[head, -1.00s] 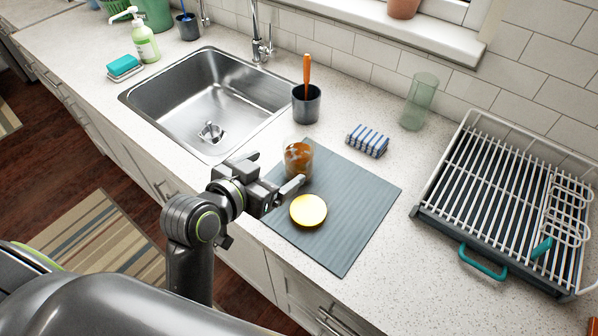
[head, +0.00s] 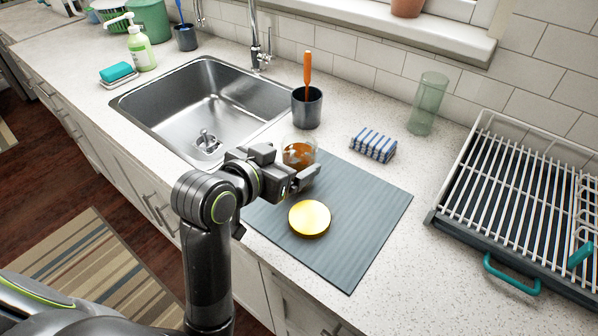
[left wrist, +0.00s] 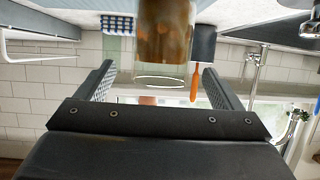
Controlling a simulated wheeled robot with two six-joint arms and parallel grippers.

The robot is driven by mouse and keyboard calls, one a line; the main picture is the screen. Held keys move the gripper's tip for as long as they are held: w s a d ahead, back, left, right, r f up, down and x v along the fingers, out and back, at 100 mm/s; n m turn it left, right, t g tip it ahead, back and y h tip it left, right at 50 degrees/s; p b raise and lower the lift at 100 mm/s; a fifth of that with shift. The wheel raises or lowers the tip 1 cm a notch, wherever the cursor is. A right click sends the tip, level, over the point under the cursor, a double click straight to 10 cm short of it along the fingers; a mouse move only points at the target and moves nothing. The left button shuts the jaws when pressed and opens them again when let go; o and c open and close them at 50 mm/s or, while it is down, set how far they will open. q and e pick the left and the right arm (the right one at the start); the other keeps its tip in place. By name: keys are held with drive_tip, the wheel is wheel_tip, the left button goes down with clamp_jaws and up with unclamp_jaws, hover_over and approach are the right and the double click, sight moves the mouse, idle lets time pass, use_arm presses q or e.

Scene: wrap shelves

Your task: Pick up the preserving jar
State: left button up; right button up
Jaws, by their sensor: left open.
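The preserving jar (head: 298,153) is clear glass with amber-brown contents. It stands upright at the far left part of the grey mat (head: 360,225). My left gripper (head: 289,168) is open just in front of the jar and partly hides its lower part. In the left wrist view, which appears upside down, the jar (left wrist: 164,38) lies ahead between the two spread fingers (left wrist: 160,82), with nothing between the fingertips that I can see gripped. A round yellow lid (head: 310,217) lies on the mat, nearer than the jar. My right gripper is not in view.
A dark cup with an orange-handled tool (head: 307,108) stands behind the jar. A striped sponge (head: 373,146) and a green glass (head: 428,104) are to the right. The sink (head: 205,110) is left; a dish rack (head: 520,200) is far right.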

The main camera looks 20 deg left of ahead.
sight(308, 150)
use_arm(q)
drive_tip(key=x, duration=0.5)
drive_tip(key=shift+f, duration=0.15)
drive_tip(key=shift+a, duration=0.1)
drive_tip(key=c, duration=1.2)
